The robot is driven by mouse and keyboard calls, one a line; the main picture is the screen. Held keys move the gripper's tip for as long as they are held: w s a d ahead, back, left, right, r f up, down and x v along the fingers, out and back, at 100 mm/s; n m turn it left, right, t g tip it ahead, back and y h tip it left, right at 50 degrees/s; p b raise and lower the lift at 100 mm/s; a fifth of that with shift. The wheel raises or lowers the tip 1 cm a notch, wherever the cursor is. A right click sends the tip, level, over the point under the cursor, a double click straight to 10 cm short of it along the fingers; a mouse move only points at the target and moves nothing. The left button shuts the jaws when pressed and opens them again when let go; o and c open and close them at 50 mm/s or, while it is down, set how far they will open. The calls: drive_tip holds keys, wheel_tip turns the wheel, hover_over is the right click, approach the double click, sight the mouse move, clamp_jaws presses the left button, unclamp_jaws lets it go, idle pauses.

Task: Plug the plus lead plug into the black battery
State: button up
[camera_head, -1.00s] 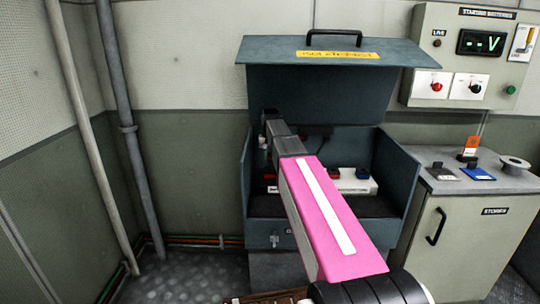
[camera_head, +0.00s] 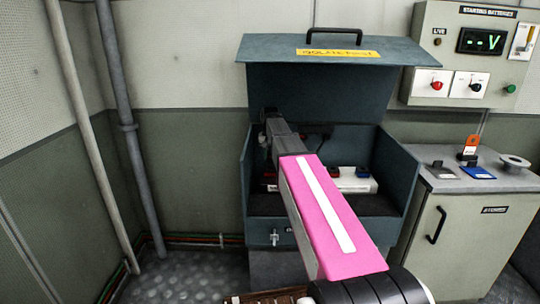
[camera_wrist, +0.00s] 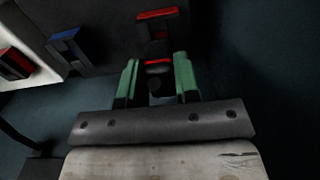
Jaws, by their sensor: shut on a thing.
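In the wrist view my gripper (camera_wrist: 157,72), with green fingers, is shut on the plus lead plug (camera_wrist: 158,64), a dark piece with a red band. The black battery (camera_wrist: 105,35) lies beyond it at the top, with a red terminal (camera_wrist: 157,15) just ahead of the plug and a blue terminal (camera_wrist: 66,40) to the left. The plug and red terminal look close; I cannot tell whether they touch. In the head view my arm covers most of the black battery, and the plug cannot be made out.
The open battery box (camera_head: 247,180) has its lid (camera_head: 340,50) raised, with side walls close around. A white battery (camera_head: 355,186) stands at the right inside, also in the wrist view (camera_wrist: 40,72). A grey cabinet (camera_head: 465,225) stands right of the box.

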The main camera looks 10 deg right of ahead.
drive_tip(key=shift+f, duration=1.45)
idle(0.3)
drive_tip(key=o, duration=1)
drive_tip(key=shift+o, duration=0.2)
